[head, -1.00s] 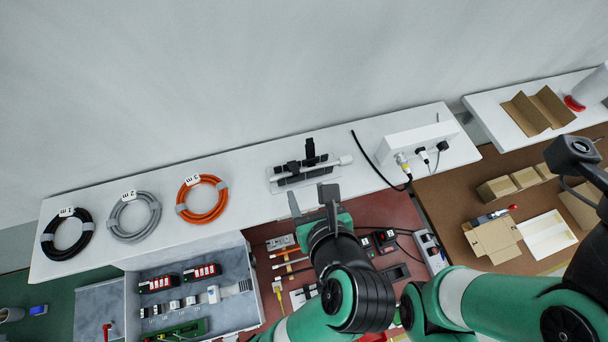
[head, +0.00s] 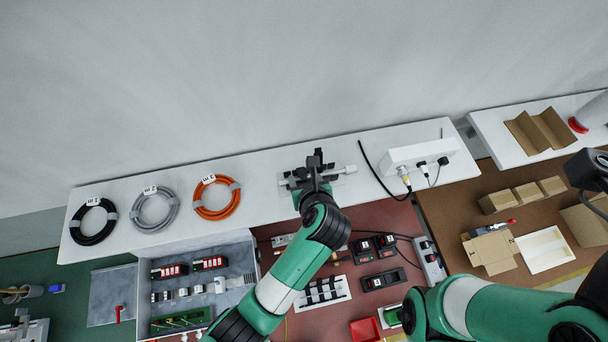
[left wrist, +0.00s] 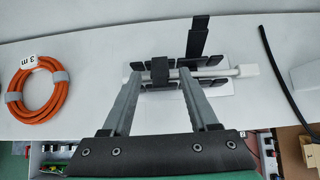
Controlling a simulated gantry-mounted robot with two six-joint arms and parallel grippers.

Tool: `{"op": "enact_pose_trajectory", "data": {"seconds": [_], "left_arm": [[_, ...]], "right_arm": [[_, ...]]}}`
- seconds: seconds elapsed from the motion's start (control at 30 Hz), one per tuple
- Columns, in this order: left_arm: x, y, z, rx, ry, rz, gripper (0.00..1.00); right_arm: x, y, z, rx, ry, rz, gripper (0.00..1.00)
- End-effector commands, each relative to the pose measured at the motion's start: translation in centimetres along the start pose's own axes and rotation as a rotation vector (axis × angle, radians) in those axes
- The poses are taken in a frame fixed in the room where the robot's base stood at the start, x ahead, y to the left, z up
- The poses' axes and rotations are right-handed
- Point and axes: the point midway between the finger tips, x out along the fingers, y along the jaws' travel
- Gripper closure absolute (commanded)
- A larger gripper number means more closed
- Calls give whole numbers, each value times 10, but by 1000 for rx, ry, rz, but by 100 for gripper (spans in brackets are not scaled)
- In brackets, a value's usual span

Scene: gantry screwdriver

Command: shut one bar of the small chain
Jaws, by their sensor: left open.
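The small chain (left wrist: 205,60) lies on the white shelf, with black bars on a pale plate and a light cable running across it. One bar (left wrist: 198,35) stands out toward the back, and another black bar (left wrist: 160,70) stands up across the cable. My left gripper (left wrist: 159,82) is open, its fingers on either side of this second bar; whether they touch it I cannot tell. In the head view my left gripper (head: 316,172) covers much of the chain (head: 346,170).
Black (head: 93,221), grey (head: 154,207) and orange (head: 217,197) cable coils lie left on the shelf. A white box (head: 420,157) with plugs and a black cable (head: 372,168) is to the right.

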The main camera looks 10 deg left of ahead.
Motion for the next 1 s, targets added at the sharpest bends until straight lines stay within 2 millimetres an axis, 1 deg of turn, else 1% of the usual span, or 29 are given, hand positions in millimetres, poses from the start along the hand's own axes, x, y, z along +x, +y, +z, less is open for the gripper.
{"op": "enact_pose_trajectory", "data": {"seconds": [0.1, 0.3, 0.37, 0.4, 0.47, 0.6, 0.63, 0.67, 0.87, 1.0], "left_arm": [[6, 0, 0, 0, 0, 0, 40], [6, 0, 0, 0, -1, -1, 40], [6, 0, 0, 0, -1, -1, 49], [6, 0, 0, 0, -1, -1, 56], [6, 0, 0, 0, -1, -1, 67], [6, 0, 0, 0, -1, -1, 92], [6, 0, 0, 0, -1, -1, 98], [6, 0, 0, 0, -1, -1, 100], [7, 0, -2, 1, -9, -1, 100], [10, 0, -9, 3, -98, -1, 100]], "right_arm": [[1, 0, -1, 0, 0, 0, 50], [1, 0, -1, 0, 0, 0, 50], [1, 0, -1, 0, 0, 0, 50], [1, 0, -1, 0, 0, 0, 50], [1, 0, -1, 0, 0, 0, 50], [1, 0, -1, 0, 0, 0, 50], [1, 0, -1, 0, 0, 0, 50], [1, 0, -1, 0, 0, 0, 50], [-1, 0, 1, 0, 0, 0, 50], [-8, 0, 8, 0, 0, 0, 50]]}}
